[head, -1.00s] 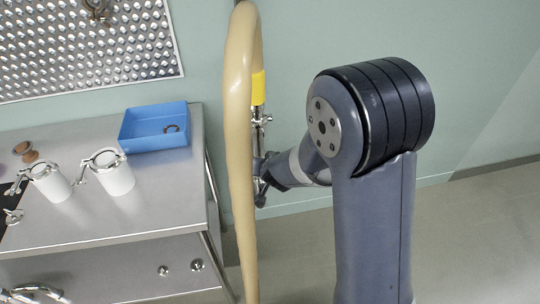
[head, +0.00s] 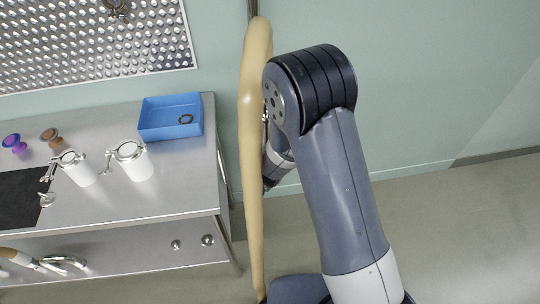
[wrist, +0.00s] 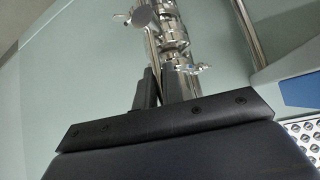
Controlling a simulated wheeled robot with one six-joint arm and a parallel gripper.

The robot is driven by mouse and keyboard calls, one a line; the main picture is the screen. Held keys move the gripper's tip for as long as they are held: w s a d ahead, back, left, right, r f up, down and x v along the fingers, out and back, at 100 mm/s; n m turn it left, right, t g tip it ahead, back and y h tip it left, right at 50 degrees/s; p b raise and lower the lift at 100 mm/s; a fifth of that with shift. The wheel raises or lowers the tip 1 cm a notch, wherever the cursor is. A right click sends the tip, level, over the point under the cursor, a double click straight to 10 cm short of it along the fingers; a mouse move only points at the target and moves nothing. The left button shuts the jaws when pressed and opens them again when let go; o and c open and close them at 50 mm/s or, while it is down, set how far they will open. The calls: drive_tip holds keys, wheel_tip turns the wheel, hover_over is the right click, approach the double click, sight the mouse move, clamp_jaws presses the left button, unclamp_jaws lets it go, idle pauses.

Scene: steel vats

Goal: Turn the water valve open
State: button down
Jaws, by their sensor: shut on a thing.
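In the wrist view, a shiny steel valve and pipe fitting (wrist: 176,42) stands just beyond my gripper (wrist: 163,90). A thin metal bar, which looks like the valve's handle (wrist: 153,42), runs down from it to between my two dark fingers. My gripper is shut on this handle; the grip itself is largely hidden by the fingers and the gripper body. In the head view, my arm and a thick beige hose (head: 252,150) hide most of the valve and the gripper.
A steel bench (head: 188,192) stands at left, with a blue bin (head: 170,118) and two white cylinders with clamps, one being the nearer right cylinder (head: 138,166). The floor at right is clear.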

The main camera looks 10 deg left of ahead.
drive_tip(key=shift+s+f, duration=0.1)
drive_tip(key=shift+f, duration=0.05)
drive_tip(key=c, duration=1.5)
unclamp_jaws()
drive_tip(key=shift+c, duration=0.2)
drive_tip(key=p+v, duration=0.1)
drive_tip(key=v, duration=0.9)
drive_tip(key=shift+s+r, duration=0.2)
drive_tip(key=shift+r, duration=0.2)
drive_tip(key=b+x, duration=0.1)
drive_tip(key=x, duration=1)
drive_tip(key=shift+r, duration=0.1)
